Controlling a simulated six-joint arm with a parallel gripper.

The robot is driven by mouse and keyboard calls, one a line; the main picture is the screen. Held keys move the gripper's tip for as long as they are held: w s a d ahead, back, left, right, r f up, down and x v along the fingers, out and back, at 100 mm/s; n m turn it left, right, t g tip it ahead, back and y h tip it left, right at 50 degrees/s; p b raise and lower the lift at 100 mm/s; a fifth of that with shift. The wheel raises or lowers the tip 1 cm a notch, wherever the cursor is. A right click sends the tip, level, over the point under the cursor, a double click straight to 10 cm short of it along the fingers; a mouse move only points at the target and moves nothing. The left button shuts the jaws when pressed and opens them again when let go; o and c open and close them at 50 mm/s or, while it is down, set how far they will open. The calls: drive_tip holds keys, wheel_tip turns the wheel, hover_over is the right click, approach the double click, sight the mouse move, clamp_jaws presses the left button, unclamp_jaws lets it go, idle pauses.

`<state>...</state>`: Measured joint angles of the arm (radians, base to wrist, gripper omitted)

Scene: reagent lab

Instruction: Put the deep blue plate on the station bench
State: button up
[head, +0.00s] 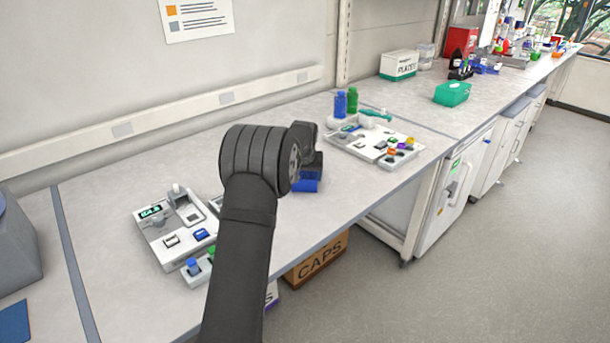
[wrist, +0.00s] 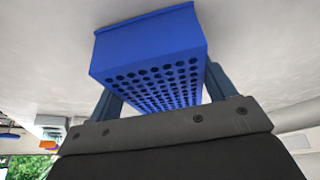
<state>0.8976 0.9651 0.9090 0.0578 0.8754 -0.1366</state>
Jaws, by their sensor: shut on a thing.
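The deep blue plate (wrist: 150,45), a block with rows of round holes, is held between the two fingers of my gripper (wrist: 160,88) in the wrist view. In the head view a small part of the plate (head: 306,183) shows just under my gripper (head: 308,168), over the station bench (head: 330,205) between the two trays. My arm hides part of it. I cannot tell whether the plate touches the bench top.
A tray with a small display (head: 150,228) and a vial rack (head: 196,268) are at left. A tray with coloured caps (head: 372,152) is at right, with blue and green bottles (head: 346,103) behind. A green box (head: 452,93) stands farther back. Bare bench surrounds the plate.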

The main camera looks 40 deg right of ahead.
drive_tip(key=shift+f, duration=0.15)
drive_tip(key=o, duration=1)
drive_tip(key=shift+r, duration=0.3)
drive_tip(key=v, duration=1.2)
drive_tip(key=shift+f, duration=0.25)
